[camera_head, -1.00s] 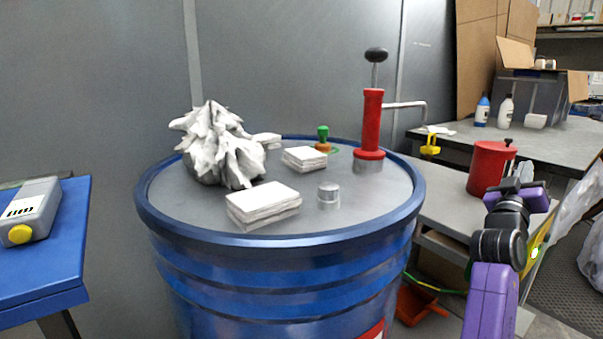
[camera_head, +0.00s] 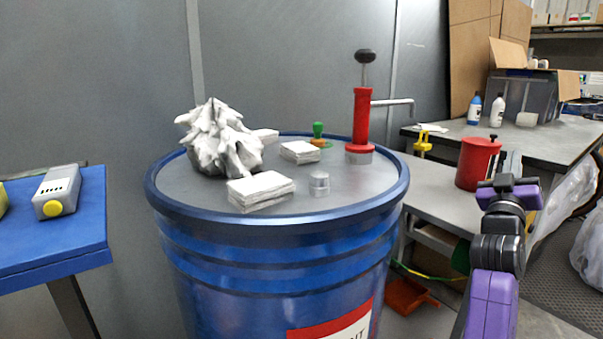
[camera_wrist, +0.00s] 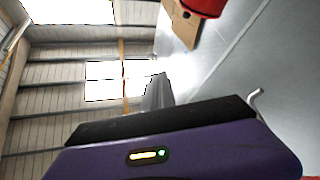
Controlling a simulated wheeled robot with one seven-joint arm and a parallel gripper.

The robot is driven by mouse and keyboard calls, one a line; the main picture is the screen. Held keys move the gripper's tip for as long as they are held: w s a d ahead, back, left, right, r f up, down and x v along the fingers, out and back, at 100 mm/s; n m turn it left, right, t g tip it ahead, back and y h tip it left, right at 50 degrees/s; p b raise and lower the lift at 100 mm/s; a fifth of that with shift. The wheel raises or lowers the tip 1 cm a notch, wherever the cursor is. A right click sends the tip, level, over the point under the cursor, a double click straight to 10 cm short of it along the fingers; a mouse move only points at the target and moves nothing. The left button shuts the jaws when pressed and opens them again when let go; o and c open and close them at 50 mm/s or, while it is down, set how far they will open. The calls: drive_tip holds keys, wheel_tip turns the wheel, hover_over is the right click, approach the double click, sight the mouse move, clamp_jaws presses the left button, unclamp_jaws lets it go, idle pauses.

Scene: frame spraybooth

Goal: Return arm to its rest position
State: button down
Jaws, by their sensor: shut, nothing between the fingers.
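My arm is raised at the right of the head view, with purple and black links. My gripper (camera_head: 512,163) is at its upper end, small and seen from behind, in front of the grey bench and right of the red can. In the wrist view my purple gripper body fills the bottom, and a grey finger (camera_wrist: 157,92) points up from it. The gripper is shut and empty. It touches nothing that I can see.
A blue drum (camera_head: 270,235) stands in the middle, bearing a white crumpled heap (camera_head: 220,140), white stacks and a red hand pump (camera_head: 362,120). A red can (camera_head: 477,163) stands on the bench (camera_head: 435,188) at right. A blue table (camera_head: 85,225) is at left.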

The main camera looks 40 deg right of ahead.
drive_tip(key=w+a+f+n+t+y, duration=0.2)
drive_tip(key=a+f+n+t+y, duration=0.15)
drive_tip(key=a+f, duration=0.5)
drive_tip(key=w+a+f+n+t+y, duration=0.15)
drive_tip(key=a+f+t+y, duration=0.35)
drive_tip(key=a, duration=0.7)
drive_tip(key=w+a+f+n+t+y, duration=0.2)
drive_tip(key=a+f+n+t+y, duration=0.3)
drive_tip(key=a, duration=0.6)
drive_tip(key=s+a+f+g+y, duration=0.2)
drive_tip(key=s+a+f+y, duration=0.4)
drive_tip(key=s+a, duration=0.55)
drive_tip(key=s+a+f+g+y, duration=0.3)
drive_tip(key=s+a+f, duration=0.6)
drive_tip(key=a, duration=0.4)
wheel_tip(320, 180, up, 26)
drive_tip(key=s+p, duration=0.1)
drive_tip(key=p, duration=2.4)
drive_tip(key=shift+s+r, duration=0.15)
drive_tip(key=shift+r, duration=0.1)
drive_tip(key=shift+d, duration=0.1)
